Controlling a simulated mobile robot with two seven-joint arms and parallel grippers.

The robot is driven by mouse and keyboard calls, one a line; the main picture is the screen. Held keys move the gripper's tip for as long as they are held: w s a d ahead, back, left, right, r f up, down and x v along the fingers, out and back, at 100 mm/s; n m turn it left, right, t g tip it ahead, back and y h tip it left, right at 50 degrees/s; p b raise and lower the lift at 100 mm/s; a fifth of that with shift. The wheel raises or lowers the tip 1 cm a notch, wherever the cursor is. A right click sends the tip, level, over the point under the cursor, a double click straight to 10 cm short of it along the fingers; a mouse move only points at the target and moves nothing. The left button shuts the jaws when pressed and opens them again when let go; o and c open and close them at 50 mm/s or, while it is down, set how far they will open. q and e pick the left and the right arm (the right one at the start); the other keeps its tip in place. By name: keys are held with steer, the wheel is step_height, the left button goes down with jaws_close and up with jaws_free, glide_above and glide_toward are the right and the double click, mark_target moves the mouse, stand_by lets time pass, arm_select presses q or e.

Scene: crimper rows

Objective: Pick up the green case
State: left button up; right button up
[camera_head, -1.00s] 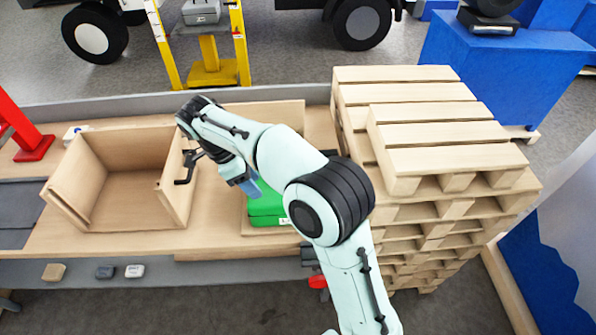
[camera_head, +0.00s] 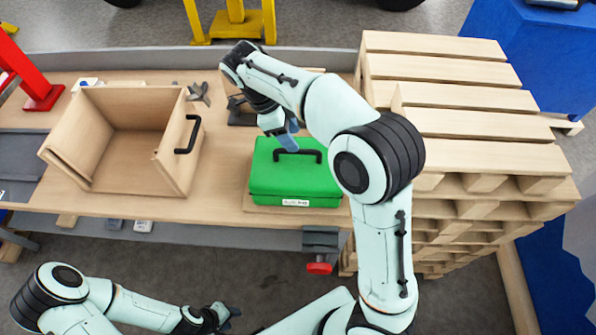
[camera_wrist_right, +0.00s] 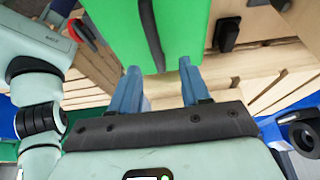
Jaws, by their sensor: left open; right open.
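The green case (camera_head: 297,187) lies flat on the wooden workbench, its black handle on top. It also fills the top of the right wrist view (camera_wrist_right: 185,30), where the handle (camera_wrist_right: 150,30) runs between the lines of the two blue fingers. My right gripper (camera_head: 288,140) is open and empty, over the far part of the case near the handle; in the right wrist view its fingertips (camera_wrist_right: 157,66) are spread apart. Whether they touch the case I cannot tell. My left gripper (camera_head: 230,312) is open, low at the bottom, in front of the bench and away from the case.
An open wooden box (camera_head: 125,140) with a black handle stands left of the case. Stacked pallets (camera_head: 450,70) rise close on the right. A vise with a red knob (camera_head: 319,267) hangs at the bench's front edge. Dark tools lie behind the case.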

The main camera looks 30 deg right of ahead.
mark_target(297, 167)
steer(key=shift+x, duration=1.15)
steer(key=f, duration=0.3)
steer(key=shift+s+f, duration=0.25)
steer(key=shift+f, duration=0.05)
steer(key=shift+s+d+f+b, duration=0.1)
steer(key=shift+d+f+b, duration=0.2)
steer(key=shift+f, duration=0.2)
steer(key=shift+a, duration=0.1)
jaws_close()
steer(key=shift+r, duration=0.15)
